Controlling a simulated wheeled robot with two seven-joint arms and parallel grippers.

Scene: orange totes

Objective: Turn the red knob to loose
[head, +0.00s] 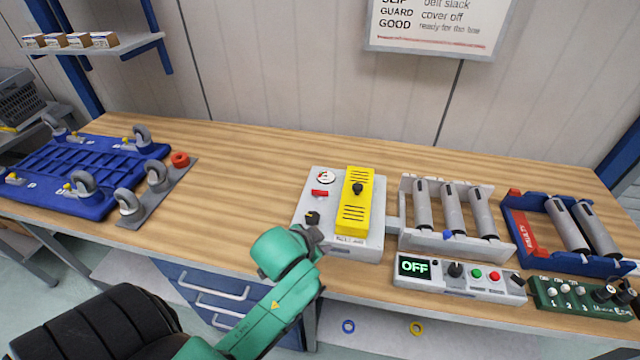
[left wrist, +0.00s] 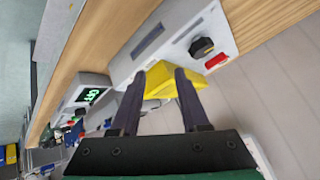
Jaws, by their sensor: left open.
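A red bar-shaped piece (head: 319,193), which looks like the red knob, sits on the grey-white drive box (head: 368,250) below a round gauge. It also shows in the left wrist view (left wrist: 216,61) beside a black knob (left wrist: 201,46). A yellow slotted cover (head: 352,218) with its own black knob (head: 357,188) lies on the right part of the box. My left gripper (head: 318,235) is open near the box's front left corner, close to the black knob. In the left wrist view its two fingers are apart, with the yellow cover (left wrist: 160,78) beyond them. My right gripper is out of view.
Right of the box stand a roller rack (head: 425,240), an OFF-display control panel (head: 455,278) and a blue roller frame (head: 530,250). A blue caster base (head: 75,175) is at left. The wooden table (head: 240,180) is clear between. A notice hangs behind.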

